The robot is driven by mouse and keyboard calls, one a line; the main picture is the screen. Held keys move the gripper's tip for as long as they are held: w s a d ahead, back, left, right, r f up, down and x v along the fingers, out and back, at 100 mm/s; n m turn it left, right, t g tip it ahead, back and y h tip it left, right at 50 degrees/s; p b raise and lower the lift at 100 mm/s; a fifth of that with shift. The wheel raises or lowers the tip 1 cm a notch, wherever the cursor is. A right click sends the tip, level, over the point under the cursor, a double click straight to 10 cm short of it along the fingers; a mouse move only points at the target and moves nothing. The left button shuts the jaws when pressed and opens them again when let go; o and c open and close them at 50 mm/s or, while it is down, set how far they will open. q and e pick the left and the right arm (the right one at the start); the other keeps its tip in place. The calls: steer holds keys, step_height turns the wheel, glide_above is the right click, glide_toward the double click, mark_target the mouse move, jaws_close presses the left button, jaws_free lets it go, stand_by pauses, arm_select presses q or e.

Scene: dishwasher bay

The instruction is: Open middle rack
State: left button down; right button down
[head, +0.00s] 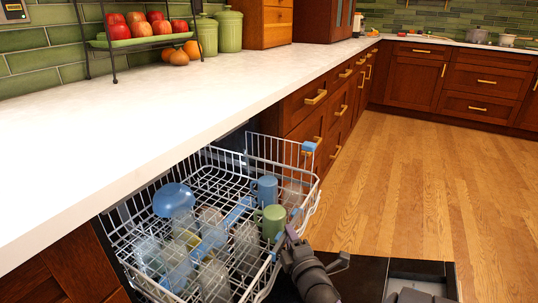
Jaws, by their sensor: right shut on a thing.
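The middle rack (225,160) is a white wire rack that stands out from under the counter. It holds blue and green mugs, a blue bowl and several clear glasses. My right gripper (288,236) is at the rack's front right edge, beside the green mug (272,221), and is shut on the rack's rim. Its fingertips are small and dark against the wires. My left gripper is not in view.
The white counter (150,95) runs above the rack's left side. A dark flat panel (362,278) lies low at the bottom right. Wooden drawers (312,110) with brass handles stand just beyond the rack. The wooden floor (420,165) to the right is clear.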

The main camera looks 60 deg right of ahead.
steer(key=s+d+p, duration=0.1)
steer(key=s+p, duration=0.1)
steer(key=s, duration=1.5)
steer(key=shift+s+d, duration=0.2)
steer(key=shift+d, duration=0.05)
steer(key=shift+c, duration=2)
jaws_free()
